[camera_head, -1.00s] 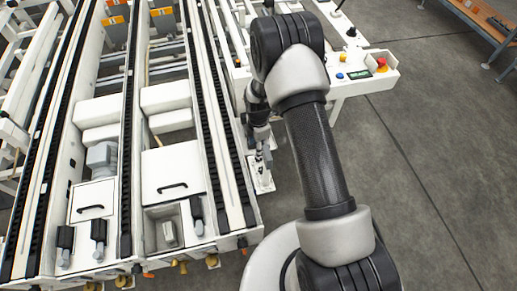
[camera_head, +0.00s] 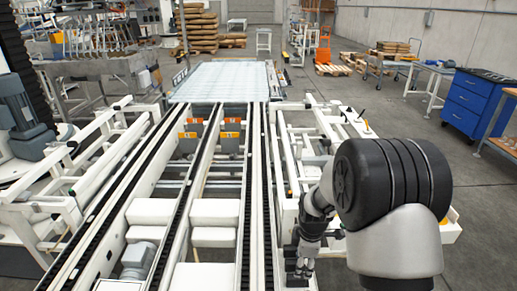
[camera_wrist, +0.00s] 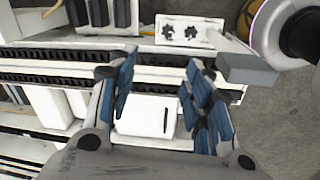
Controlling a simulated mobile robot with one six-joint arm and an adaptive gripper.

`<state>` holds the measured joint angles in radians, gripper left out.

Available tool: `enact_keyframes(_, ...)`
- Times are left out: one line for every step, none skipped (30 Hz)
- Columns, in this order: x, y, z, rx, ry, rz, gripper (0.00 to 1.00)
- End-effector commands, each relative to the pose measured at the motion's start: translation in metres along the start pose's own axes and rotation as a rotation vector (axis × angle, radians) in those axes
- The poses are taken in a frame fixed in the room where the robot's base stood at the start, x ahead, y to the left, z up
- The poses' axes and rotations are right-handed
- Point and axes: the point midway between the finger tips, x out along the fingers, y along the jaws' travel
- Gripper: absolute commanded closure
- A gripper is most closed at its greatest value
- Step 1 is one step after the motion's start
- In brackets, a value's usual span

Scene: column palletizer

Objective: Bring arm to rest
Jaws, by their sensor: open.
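My gripper (camera_head: 303,262) hangs low at the right side of the conveyor in the head view, partly hidden in shadow and by its own links. In the wrist view my gripper (camera_wrist: 163,95) shows two blue-padded fingers spread apart. Nothing is between them; the conveyor's white box cover (camera_wrist: 145,117) shows beyond the gap. My arm (camera_head: 395,190) is bent, with its large black and white joint at the right of the head view.
The chain conveyor (camera_head: 257,190) runs away to a pale roller platform (camera_head: 222,82). A blue drawer cabinet (camera_head: 472,105) stands at the right. Pallets with stacked sacks (camera_head: 197,28) are at the back.

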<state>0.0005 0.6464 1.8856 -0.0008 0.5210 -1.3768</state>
Motion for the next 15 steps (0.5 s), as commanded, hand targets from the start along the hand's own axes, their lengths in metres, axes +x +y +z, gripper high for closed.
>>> enact_keyframes(-0.032, -0.003, 0.001, 0.069, 0.006, 0.025, 0.54)
enact_keyframes(-0.049, -0.007, 0.002, 0.115, 0.009, 0.035, 0.54)
enact_keyframes(-0.070, -0.013, 0.003, 0.176, 0.014, 0.049, 0.54)
enact_keyframes(-0.085, -0.018, 0.004, 0.222, 0.018, 0.058, 0.54)
enact_keyframes(-0.100, -0.023, 0.005, 0.268, 0.023, 0.068, 0.54)
enact_keyframes(-0.119, -0.032, 0.007, 0.329, 0.030, 0.080, 0.54)
enact_keyframes(-0.132, -0.038, 0.008, 0.376, 0.036, 0.090, 0.54)
enact_keyframes(-0.145, -0.045, 0.009, 0.421, 0.042, 0.098, 0.54)
enact_keyframes(-0.162, -0.055, 0.011, 0.482, 0.051, 0.111, 0.54)
enact_keyframes(-0.174, -0.064, 0.013, 0.529, 0.058, 0.119, 0.54)
enact_keyframes(-0.185, -0.072, 0.015, 0.573, 0.066, 0.128, 0.54)
enact_keyframes(-0.199, -0.084, 0.017, 0.635, 0.077, 0.138, 0.54)
enact_keyframes(-0.209, -0.093, 0.019, 0.681, 0.086, 0.147, 0.54)
enact_keyframes(-0.217, -0.103, 0.021, 0.726, 0.095, 0.153, 0.54)
enact_keyframes(-0.228, -0.116, 0.023, 0.787, 0.108, 0.164, 0.54)
